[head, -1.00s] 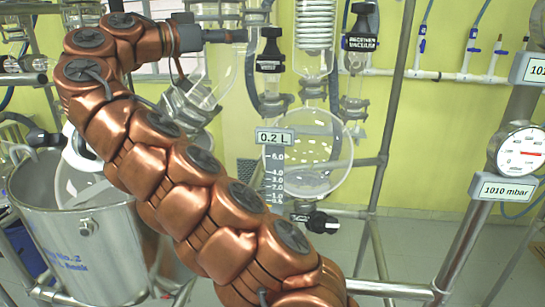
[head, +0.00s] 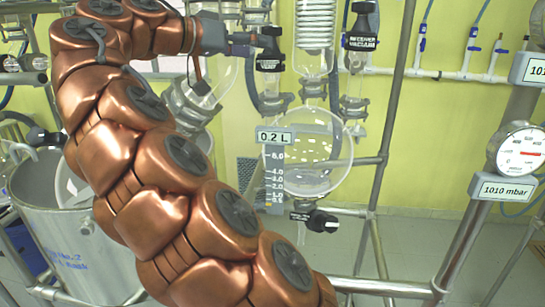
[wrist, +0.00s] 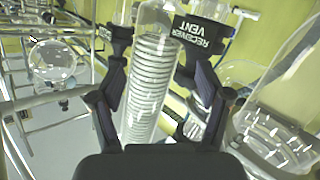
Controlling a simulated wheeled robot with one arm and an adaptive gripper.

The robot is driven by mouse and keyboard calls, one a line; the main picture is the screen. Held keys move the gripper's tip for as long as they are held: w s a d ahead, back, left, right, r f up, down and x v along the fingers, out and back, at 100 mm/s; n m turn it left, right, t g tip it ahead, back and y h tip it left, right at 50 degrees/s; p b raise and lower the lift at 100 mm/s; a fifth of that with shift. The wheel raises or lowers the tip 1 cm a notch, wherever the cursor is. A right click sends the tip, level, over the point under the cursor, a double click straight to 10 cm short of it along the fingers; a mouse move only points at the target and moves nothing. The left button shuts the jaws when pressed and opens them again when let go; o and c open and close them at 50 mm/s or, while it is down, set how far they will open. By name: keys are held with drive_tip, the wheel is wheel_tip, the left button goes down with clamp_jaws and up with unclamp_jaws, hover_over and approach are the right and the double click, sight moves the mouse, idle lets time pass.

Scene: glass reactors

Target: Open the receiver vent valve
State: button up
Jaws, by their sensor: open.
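The receiver vent valve (head: 270,42) has a black handle and a dark tag on a glass neck, left of the coiled condenser in the head view. My gripper (head: 252,41) is just left of its handle there, with the fingertips close to it; contact cannot be told. In the wrist view the tag reading RECEIVER VENT (wrist: 200,33) is tilted at the upper right, beside the right finger. My gripper (wrist: 157,52) is open there, and the glass condenser coil shows between its fingers. The valve handle itself is not clear in the wrist view.
The receiver vacuum valve (head: 361,40) is right of the coiled condenser (head: 315,25). The round receiver flask (head: 325,165) hangs below, with a black-handled drain valve (head: 320,221). A metal bucket (head: 50,225) stands at left. A pressure gauge (head: 521,149) is at right.

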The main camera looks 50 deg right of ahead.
drive_tip(key=s+a+f+n+y, duration=0.1)
drive_tip(key=s+f+n+y, duration=0.1)
drive_tip(key=f, duration=0.4)
drive_tip(key=s+a+f+n+t+y, duration=0.1)
drive_tip(key=s+a+f+n+y, duration=0.1)
drive_tip(key=s+f, duration=0.3)
drive_tip(key=s+a+f+n+t+y, duration=0.1)
drive_tip(key=s+a+f+n+y, duration=0.1)
drive_tip(key=f, duration=0.6)
drive_tip(key=shift+s+f+n+y, duration=0.35)
drive_tip(key=shift+s+n+y, duration=0.25)
drive_tip(key=shift+s+y, duration=0.2)
